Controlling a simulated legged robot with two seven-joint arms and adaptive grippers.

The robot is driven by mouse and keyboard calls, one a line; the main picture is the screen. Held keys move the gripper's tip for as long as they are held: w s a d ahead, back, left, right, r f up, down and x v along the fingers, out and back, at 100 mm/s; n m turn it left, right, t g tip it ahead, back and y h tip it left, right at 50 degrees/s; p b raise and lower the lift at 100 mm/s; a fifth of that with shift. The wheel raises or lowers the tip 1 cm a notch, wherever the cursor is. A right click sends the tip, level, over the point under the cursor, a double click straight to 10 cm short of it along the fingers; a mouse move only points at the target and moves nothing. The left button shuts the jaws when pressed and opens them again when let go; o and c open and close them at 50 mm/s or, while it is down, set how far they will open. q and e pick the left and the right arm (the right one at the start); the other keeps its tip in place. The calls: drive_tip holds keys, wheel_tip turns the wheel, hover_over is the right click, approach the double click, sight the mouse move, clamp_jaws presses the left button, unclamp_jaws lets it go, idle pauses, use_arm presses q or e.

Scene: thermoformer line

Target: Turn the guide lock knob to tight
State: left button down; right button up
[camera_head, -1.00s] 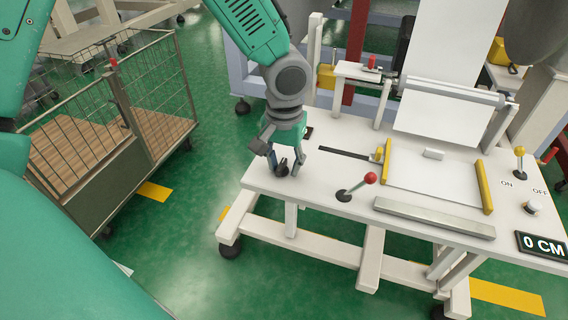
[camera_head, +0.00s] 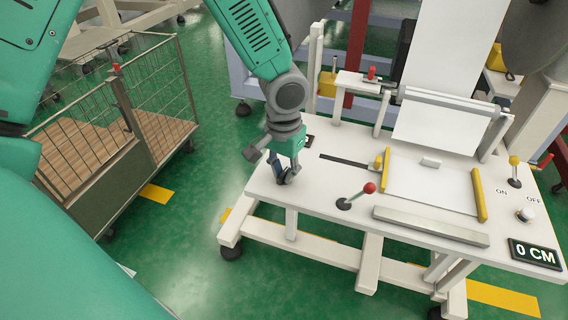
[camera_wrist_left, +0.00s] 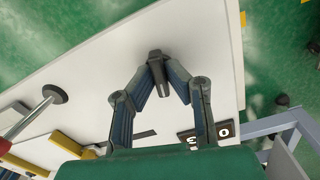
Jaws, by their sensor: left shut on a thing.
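The black guide lock knob (camera_head: 286,178) stands at the left front corner of the white table (camera_head: 312,188). My left gripper (camera_head: 283,175) points down over it, its fingers shut on the knob. In the left wrist view the dark knob (camera_wrist_left: 157,68) sits between the two fingertips of the left gripper (camera_wrist_left: 158,82), with its long bar lying roughly along the picture's height. The fingers hide part of the knob in the head view. My right gripper is not in view.
A red-ball lever (camera_head: 357,196) stands right of the knob. A yellow-ended guide (camera_head: 379,160) sits by a slot behind it. A wire cart (camera_head: 150,115) stands left.

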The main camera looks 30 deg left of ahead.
use_arm(q)
drive_tip(key=m+p, duration=0.6)
drive_tip(key=shift+r+p, duration=0.2)
drive_tip(key=shift+p, duration=0.2)
drive_tip(key=m+p, duration=0.3)
drive_tip(key=m, duration=0.1)
drive_tip(key=m+p, duration=0.1)
drive_tip(key=m, duration=0.1)
drive_tip(key=shift+m+p, duration=0.3)
drive_tip(key=shift+p, duration=0.1)
drive_tip(key=shift+w+f+m+p, duration=0.15)
drive_tip(key=shift+m+p, duration=0.65)
drive_tip(key=shift+m, duration=0.6)
drive_tip(key=c, duration=1.6)
unclamp_jaws()
drive_tip(key=shift+f, duration=0.1)
